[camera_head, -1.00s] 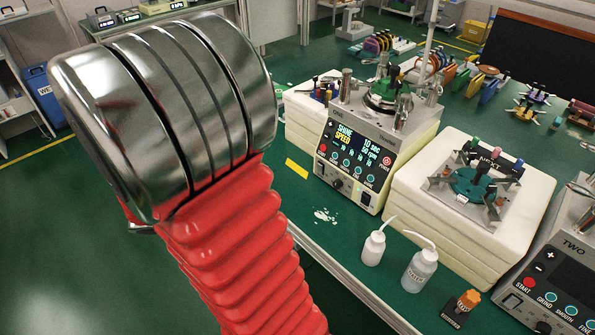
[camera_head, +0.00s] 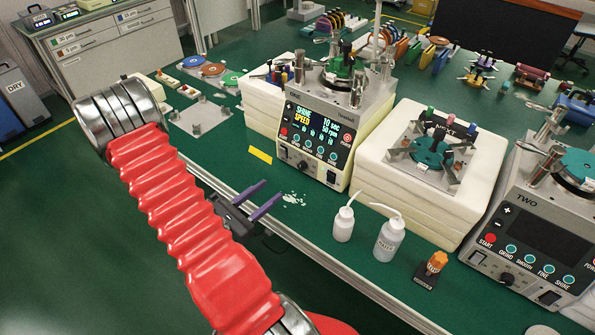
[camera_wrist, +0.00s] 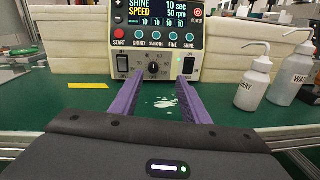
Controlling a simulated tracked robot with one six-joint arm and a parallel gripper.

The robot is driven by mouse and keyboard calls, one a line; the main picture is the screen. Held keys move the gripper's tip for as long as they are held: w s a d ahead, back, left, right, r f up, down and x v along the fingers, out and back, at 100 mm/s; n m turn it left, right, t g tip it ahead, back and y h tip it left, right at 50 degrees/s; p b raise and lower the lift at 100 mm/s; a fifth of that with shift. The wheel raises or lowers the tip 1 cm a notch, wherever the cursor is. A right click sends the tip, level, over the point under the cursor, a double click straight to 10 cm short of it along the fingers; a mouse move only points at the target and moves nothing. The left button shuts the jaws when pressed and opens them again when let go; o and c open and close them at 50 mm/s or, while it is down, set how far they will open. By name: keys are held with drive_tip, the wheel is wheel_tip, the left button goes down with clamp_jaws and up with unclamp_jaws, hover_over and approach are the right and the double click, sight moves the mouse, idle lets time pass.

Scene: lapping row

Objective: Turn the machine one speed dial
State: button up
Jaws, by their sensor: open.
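Machine one (camera_head: 320,130) is a grey box with a dark screen reading SHINE 10 sec and SPEED 50 rpm. Its round dark dial (camera_head: 302,165) sits low on the front face, under the row of buttons. The dial (camera_wrist: 152,68) also shows in the wrist view, between the fingertips and beyond them. My gripper (camera_head: 271,191) has two purple fingers, spread apart with nothing between them. It points at the front of machine one from the table's front edge. In the wrist view my gripper (camera_wrist: 160,78) looks straight at the panel; a gap to the dial remains.
Two white squeeze bottles (camera_head: 344,222) (camera_head: 389,240) and a small orange item (camera_head: 436,264) stand to the right near the front edge. A yellow label (camera_head: 260,155) and white spots (camera_head: 293,200) lie before machine one. Machine TWO (camera_head: 540,235) stands at the right.

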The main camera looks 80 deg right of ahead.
sight(301, 169)
drive_tip(key=shift+s+d+f+n+t+h, duration=0.15)
drive_tip(key=shift+d+f+n+t, duration=0.15)
drive_tip(key=shift+f, duration=0.25)
drive_tip(key=shift+w+d+f+n+t+h, duration=0.15)
drive_tip(key=shift+f+n, duration=0.2)
drive_tip(key=shift+f, duration=0.25)
drive_tip(key=shift+s+d+f+n+t+h, duration=0.15)
drive_tip(key=shift+f+n+t, duration=0.15)
drive_tip(key=shift+f, duration=0.25)
drive_tip(key=shift+s, duration=0.1)
drive_tip(key=shift+x, duration=6.85)
drive_tip(key=shift+a, duration=0.1)
drive_tip(key=shift+c, duration=0.7)
drive_tip(key=shift+s, duration=0.1)
drive_tip(key=c, duration=0.9)
